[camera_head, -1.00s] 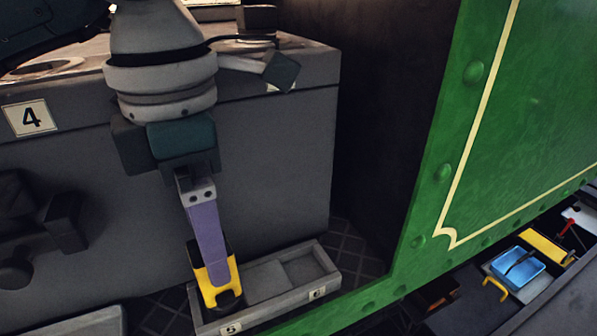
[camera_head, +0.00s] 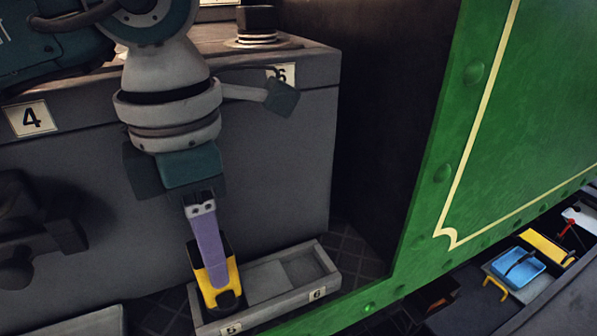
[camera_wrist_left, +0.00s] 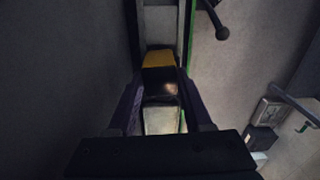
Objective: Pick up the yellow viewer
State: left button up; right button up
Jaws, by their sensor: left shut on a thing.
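The yellow viewer (camera_head: 211,277), yellow with black parts, stands in the compartment marked 5 of a grey tray (camera_head: 328,276) on the floor. My left gripper (camera_head: 213,284) reaches down from above with its purple fingers at the viewer and is shut on it. The near finger hides part of the viewer. In the left wrist view the viewer (camera_wrist_left: 158,59) shows between the two fingers, with its yellow edge and a dark glossy face. Whether it touches the tray floor is hard to tell. My right gripper is not in view.
A grey box with a number 4 plate (camera_head: 31,119) stands close behind my left arm. The compartment marked 6 is empty. A green panel (camera_head: 510,120) rises at the right. Beyond it lie a blue tray (camera_head: 518,267) and yellow items.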

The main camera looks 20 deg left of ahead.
pick_arm(q)
grip_shut()
dwell(0.7)
